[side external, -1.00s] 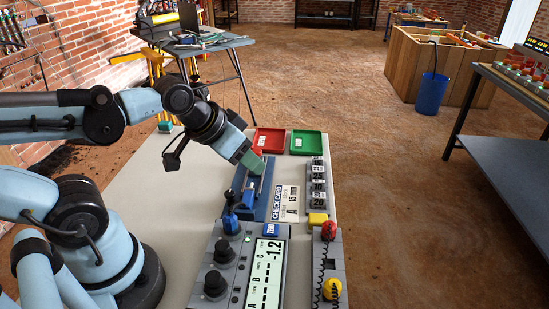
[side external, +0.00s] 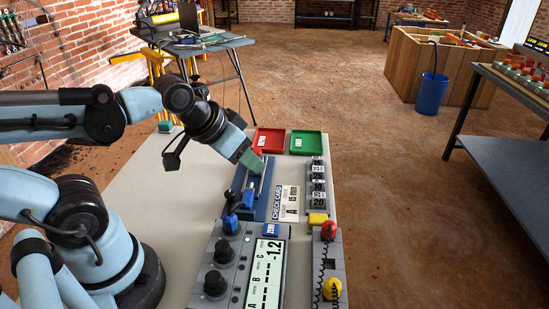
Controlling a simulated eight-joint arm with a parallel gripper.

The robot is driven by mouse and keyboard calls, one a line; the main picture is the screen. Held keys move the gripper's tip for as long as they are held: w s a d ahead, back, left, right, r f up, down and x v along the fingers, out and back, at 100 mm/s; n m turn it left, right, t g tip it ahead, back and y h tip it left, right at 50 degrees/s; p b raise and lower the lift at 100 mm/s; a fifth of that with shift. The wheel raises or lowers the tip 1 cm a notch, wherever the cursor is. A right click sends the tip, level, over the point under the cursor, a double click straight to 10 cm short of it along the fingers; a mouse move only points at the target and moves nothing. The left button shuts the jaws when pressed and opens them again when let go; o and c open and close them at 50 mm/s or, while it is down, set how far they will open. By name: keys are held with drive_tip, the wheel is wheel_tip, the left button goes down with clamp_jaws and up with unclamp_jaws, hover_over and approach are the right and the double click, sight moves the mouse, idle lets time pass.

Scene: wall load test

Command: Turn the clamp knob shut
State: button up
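A blue clamp fixture (side external: 268,205) with metal rails stands on the pale bench, left of the check card. My gripper (side external: 253,162) reaches down from the left to the far end of this fixture. Its greenish fingers are small and seen from the side, so I cannot tell whether they are apart or closed on something. I cannot tell whether this is the clamp knob or whether another knob is hidden behind my fingers.
A red tray (side external: 262,150) and a green tray (side external: 323,143) lie just beyond the fixture. The check card (side external: 287,203) and a rack of labelled blocks (side external: 317,205) are on its right. A grey control panel (side external: 240,292) reading -1.2 is nearest.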

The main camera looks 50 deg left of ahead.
drive_tip(key=n, duration=0.1)
drive_tip(key=n+g+h, duration=0.4)
drive_tip(key=n+g, duration=0.3)
drive_tip(key=n, duration=1)
approach(229, 192)
drive_tip(key=shift+x, duration=3.95)
drive_tip(key=shift+c, duration=0.5)
clamp_jaws()
